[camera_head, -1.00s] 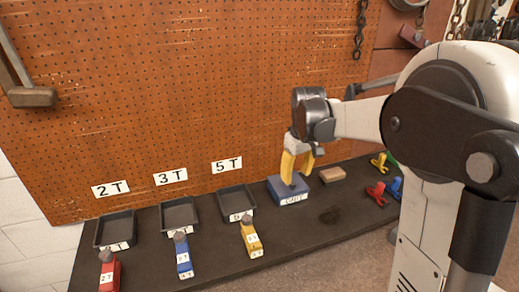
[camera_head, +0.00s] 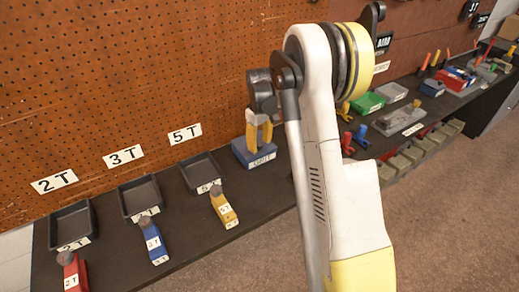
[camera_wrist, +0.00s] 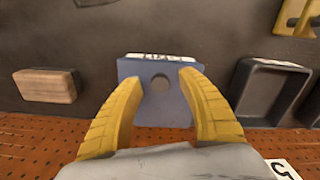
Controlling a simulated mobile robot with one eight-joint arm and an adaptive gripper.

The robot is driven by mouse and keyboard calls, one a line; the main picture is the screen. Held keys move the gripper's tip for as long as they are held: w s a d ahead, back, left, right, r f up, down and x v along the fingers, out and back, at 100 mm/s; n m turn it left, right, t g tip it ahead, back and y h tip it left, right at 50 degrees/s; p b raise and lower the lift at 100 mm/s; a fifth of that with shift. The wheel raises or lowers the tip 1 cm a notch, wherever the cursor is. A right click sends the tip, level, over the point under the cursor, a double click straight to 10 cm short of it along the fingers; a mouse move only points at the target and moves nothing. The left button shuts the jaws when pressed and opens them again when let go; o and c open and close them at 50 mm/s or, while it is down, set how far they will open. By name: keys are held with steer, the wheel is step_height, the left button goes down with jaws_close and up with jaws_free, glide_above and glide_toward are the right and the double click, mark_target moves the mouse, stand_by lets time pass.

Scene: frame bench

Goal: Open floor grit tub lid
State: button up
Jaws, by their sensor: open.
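The blue floor grit tub (camera_head: 258,158) stands on the dark bench, with a white label on its front. The inside of the tub is hidden.
A wooden block (camera_wrist: 45,87) lies on one side of the tub and a black tray (camera_wrist: 272,90) on the other. Labelled trays (camera_head: 139,196) and coloured tools (camera_head: 154,241) line the left bench. The pegboard (camera_head: 130,80) rises close behind.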

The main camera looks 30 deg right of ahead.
steer(key=shift+f, duration=0.6)
jaws_close()
